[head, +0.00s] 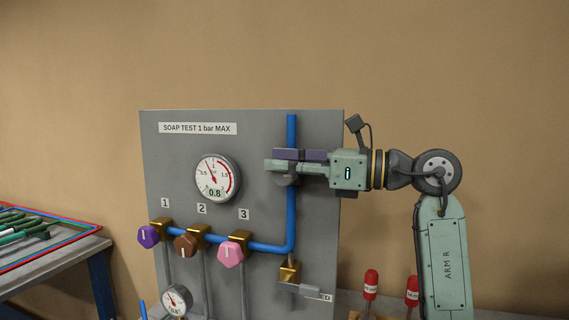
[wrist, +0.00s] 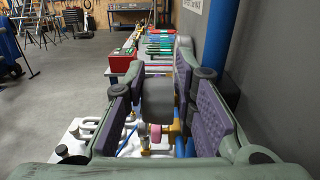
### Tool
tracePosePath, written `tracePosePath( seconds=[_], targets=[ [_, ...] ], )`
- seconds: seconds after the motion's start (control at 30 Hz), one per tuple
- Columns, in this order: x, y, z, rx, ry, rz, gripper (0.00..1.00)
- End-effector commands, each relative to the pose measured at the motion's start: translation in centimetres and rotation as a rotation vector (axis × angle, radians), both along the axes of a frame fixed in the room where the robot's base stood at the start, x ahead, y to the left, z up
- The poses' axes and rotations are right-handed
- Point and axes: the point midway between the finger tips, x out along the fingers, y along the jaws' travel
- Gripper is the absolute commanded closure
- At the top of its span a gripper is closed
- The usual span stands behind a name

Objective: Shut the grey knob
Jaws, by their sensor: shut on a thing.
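The grey knob (head: 286,181) is at the blue upright pipe on the right part of the grey panel, mostly hidden behind my gripper (head: 275,162) in the head view. In the wrist view the grey knob (wrist: 157,102) sits between the two purple finger pads of my gripper (wrist: 158,85). My gripper is shut on it. It reaches in from the right, roughly level. Any mark on the knob's face is hidden, so I cannot tell its turn position.
Purple (head: 148,236), brown (head: 185,246) and pink (head: 231,254) knobs sit lower left on brass valves. A gauge (head: 217,178) reads 0.8. A brass valve with a grey lever (head: 302,289) is below. The blue pipe (head: 291,215) runs close to my fingers.

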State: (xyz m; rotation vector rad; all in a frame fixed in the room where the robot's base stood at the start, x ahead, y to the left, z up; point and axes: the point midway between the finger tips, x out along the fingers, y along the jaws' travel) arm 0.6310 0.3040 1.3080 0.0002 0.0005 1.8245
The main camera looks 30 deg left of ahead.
Motion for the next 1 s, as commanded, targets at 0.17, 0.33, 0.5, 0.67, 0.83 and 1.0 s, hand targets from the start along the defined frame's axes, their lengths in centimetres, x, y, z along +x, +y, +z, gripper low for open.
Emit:
tracePosePath(
  seconds=[0.17,0.33,0.5,0.67,0.83,1.0],
  targets=[
    [0.01,-0.01,0.01,0.0,0.0,0.0,0.93],
    [0.01,-0.01,0.02,0.0,0.0,0.0,1.0],
    [0.02,0.01,0.05,-0.01,-0.003,-0.001,1.0],
    [0.0,0.04,0.1,-0.055,-0.015,-0.003,1.0],
    [-0.05,0.22,0.16,-0.153,-0.042,-0.004,1.0],
    [-0.08,0.47,0.14,-0.294,-0.076,-0.007,1.0]
  ],
)
